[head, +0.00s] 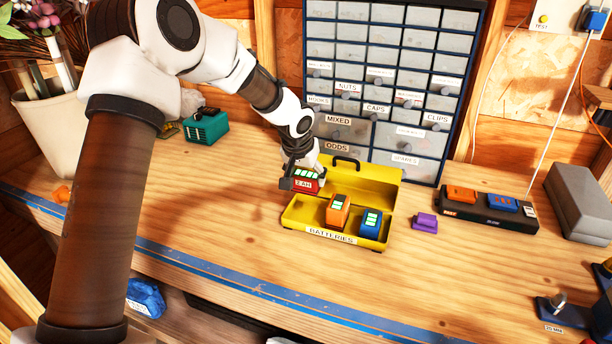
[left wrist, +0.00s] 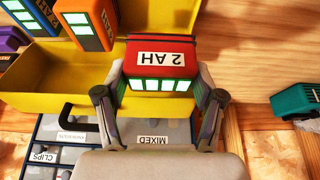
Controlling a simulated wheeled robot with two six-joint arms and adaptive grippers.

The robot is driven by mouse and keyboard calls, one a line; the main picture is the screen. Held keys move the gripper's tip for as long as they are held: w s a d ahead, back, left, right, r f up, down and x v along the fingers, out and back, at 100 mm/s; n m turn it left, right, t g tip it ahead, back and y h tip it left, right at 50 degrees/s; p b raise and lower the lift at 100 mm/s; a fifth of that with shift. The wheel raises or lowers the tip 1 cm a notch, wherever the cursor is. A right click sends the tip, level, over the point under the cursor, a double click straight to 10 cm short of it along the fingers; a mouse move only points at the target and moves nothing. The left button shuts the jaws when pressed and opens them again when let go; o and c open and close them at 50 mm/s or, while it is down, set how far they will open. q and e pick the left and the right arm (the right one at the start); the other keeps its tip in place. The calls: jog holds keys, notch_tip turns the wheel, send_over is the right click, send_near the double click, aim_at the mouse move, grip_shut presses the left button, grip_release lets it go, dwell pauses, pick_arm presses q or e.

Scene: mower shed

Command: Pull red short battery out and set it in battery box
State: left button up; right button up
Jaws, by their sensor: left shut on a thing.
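The red short battery (head: 306,181) is labelled "2 AH" and has a row of green bars. My left gripper (head: 302,168) is shut on it. In the left wrist view the red battery (left wrist: 160,66) sits between the two fingers (left wrist: 160,105). It is at the left end of the open yellow battery box (head: 338,238), labelled "BATTERIES"; I cannot tell whether it touches the floor of the box. An orange battery (head: 337,211) and a blue battery (head: 371,223) stand in the box. My right gripper is not in view.
A purple battery (head: 425,222) lies right of the box. A black charger (head: 490,212) with orange and blue batteries is farther right. A teal battery (head: 206,127) is at the back left. A drawer cabinet (head: 380,70) stands behind the box. The bench front is mostly clear.

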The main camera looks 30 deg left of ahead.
aim_at(306, 190)
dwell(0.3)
pick_arm(q)
jog(key=shift+f+b, duration=1.9)
jog(key=shift+f, duration=0.35)
jog(key=shift+f+b, duration=1.45)
jog(key=shift+f, duration=0.15)
jog(key=shift+f+b, duration=0.35)
jog(key=o, duration=1.4)
jog(key=shift+c, duration=0.2)
jog(key=shift+r, duration=0.1)
